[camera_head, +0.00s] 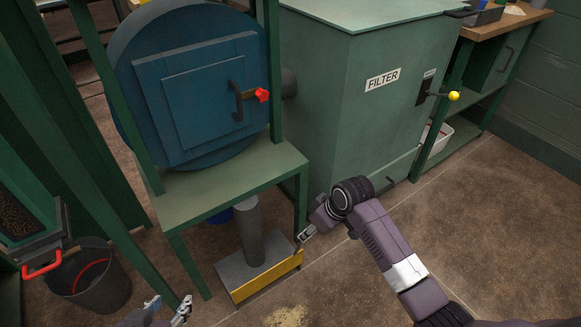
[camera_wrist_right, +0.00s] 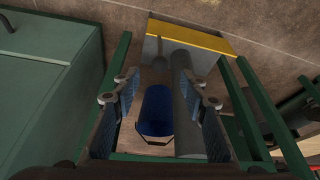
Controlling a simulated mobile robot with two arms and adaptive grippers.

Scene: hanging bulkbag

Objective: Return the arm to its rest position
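My right arm (camera_head: 385,240) reaches in from the lower right of the head view. Its gripper (camera_head: 306,234) is beside the front right leg of the green stand. In the right wrist view the gripper (camera_wrist_right: 160,91) has its fingers spread apart with nothing held between them. A blue bucket (camera_wrist_right: 156,110) shows beyond the fingers, under the stand. My left gripper (camera_head: 169,308) is at the bottom edge of the head view, with its two fingertips apart and nothing visible between them. Most of the left arm is out of view.
The green stand (camera_head: 225,188) carries a round blue hatch (camera_head: 190,90). A grey post (camera_head: 249,232) on a yellow-edged base (camera_head: 265,277) stands beneath. The filter cabinet (camera_head: 350,110) stands behind my right arm. A black bin (camera_head: 100,285) is at left. Floor at right is clear.

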